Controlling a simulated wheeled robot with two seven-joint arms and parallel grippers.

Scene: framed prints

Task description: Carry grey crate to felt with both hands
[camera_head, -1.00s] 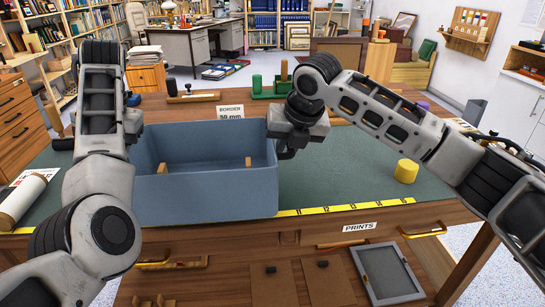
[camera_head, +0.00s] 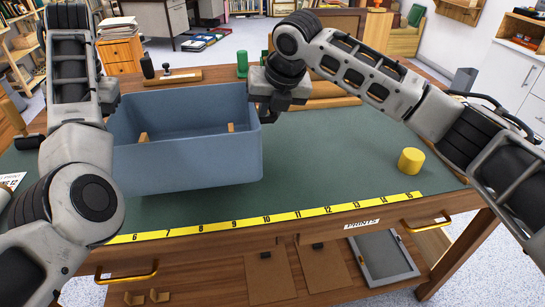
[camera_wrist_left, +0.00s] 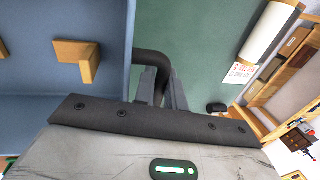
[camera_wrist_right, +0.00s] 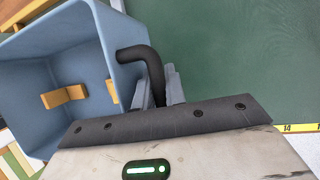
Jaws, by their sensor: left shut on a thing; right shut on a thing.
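The grey-blue crate (camera_head: 190,160) is upright between my two arms, over the left part of the green felt (camera_head: 330,150). I cannot tell for sure whether its base clears the felt. My left gripper (camera_wrist_left: 165,95) is shut on the dark handle (camera_wrist_left: 150,60) on one side of the crate; in the head view my arm mostly hides that grip. My right gripper (camera_wrist_right: 160,92) is shut on the opposite dark handle (camera_wrist_right: 137,53). Small wooden pieces (camera_head: 231,127) show on the crate's inner walls.
A yellow cylinder (camera_head: 411,161) stands on the felt at the right. A yellow ruler strip (camera_head: 290,216) runs along the front edge. Wooden stands with a dark stamp (camera_head: 147,66) and a green piece (camera_head: 243,64) are behind the crate. The middle right of the felt is clear.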

